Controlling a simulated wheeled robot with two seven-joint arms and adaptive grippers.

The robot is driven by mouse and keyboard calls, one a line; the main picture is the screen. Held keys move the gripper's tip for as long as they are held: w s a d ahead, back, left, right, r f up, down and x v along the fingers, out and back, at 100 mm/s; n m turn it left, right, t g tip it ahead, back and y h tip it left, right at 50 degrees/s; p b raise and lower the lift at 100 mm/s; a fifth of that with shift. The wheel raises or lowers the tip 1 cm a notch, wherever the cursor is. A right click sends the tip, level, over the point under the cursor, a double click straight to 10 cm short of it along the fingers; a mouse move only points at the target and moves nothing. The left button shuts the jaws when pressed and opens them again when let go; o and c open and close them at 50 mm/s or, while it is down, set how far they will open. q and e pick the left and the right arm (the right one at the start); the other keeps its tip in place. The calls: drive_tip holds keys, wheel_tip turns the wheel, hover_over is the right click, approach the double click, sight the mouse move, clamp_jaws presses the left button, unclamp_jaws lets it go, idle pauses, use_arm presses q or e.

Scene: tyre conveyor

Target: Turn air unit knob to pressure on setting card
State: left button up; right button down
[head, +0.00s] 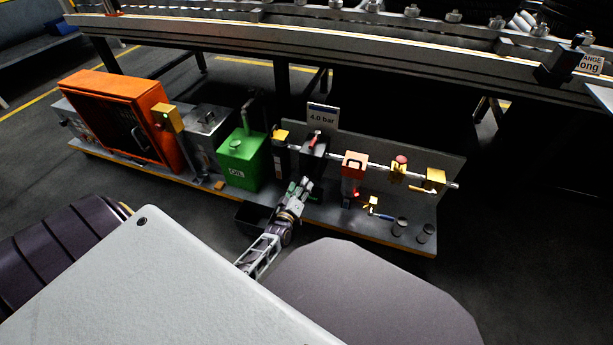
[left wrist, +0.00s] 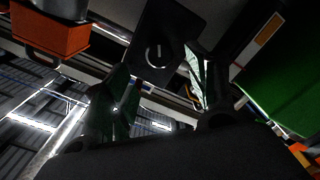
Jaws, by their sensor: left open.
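The setting card (head: 323,117) reads "4.0 bar" and stands upright behind the air unit. The air unit (head: 314,152) appears as a dark block with a red lever on top. In the left wrist view a dark square face, seemingly of the air unit (left wrist: 178,27), carries a small round part with a pale line, likely the knob (left wrist: 155,53). My left gripper (head: 300,186) is in front of and below the unit. Its open fingers, also in the left wrist view (left wrist: 157,88), lie either side below the round part. Contact cannot be told. My right gripper is out of view.
A green oil box (head: 240,160) stands left of the unit, with an orange cabinet (head: 118,118) beyond. An orange block (head: 354,165) and yellow valve parts sit right along the pipe. The conveyor rail passes above.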

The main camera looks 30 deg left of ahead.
sight(306, 174)
use_arm(q)
drive_tip(key=shift+b+x, duration=1.5)
drive_tip(key=shift+x, duration=2.1)
drive_tip(key=shift+w, duration=0.35)
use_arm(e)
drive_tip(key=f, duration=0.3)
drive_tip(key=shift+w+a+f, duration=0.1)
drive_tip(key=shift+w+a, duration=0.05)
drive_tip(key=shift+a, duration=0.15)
use_arm(q)
drive_tip(key=c, duration=1)
drive_tip(key=shift+c, duration=0.2)
